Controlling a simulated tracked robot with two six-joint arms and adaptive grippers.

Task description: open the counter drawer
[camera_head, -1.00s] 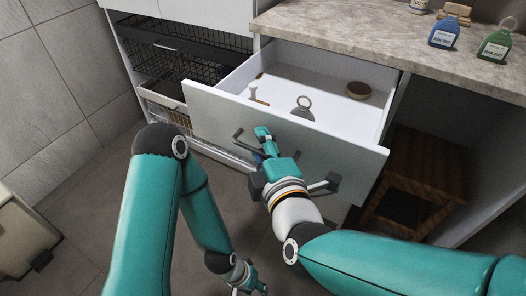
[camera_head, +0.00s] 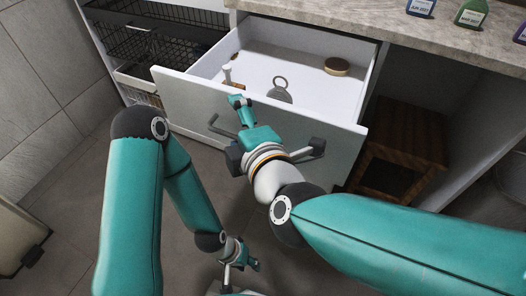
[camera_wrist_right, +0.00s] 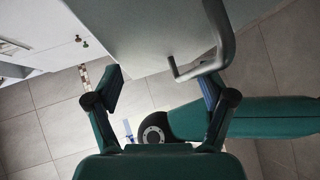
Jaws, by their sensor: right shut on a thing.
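The white counter drawer (camera_head: 185,88) is pulled out under the stone counter, and its inside shows. Its bar handle (camera_head: 220,127) is on the front panel, partly hidden by my right gripper. My right gripper (camera_head: 240,112) is at the handle, shut on it; in the right wrist view the grey handle (camera_wrist_right: 226,45) bends in beside the right finger of the gripper (camera_wrist_right: 163,92). My left gripper (camera_head: 240,274) hangs low over the floor, away from the drawer; its finger opening is too small to tell.
In the drawer lie a round brown-topped item (camera_head: 337,67), a grey ringed item (camera_head: 279,92) and a small upright item (camera_head: 228,76). Wire baskets (camera_head: 150,45) are at left.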

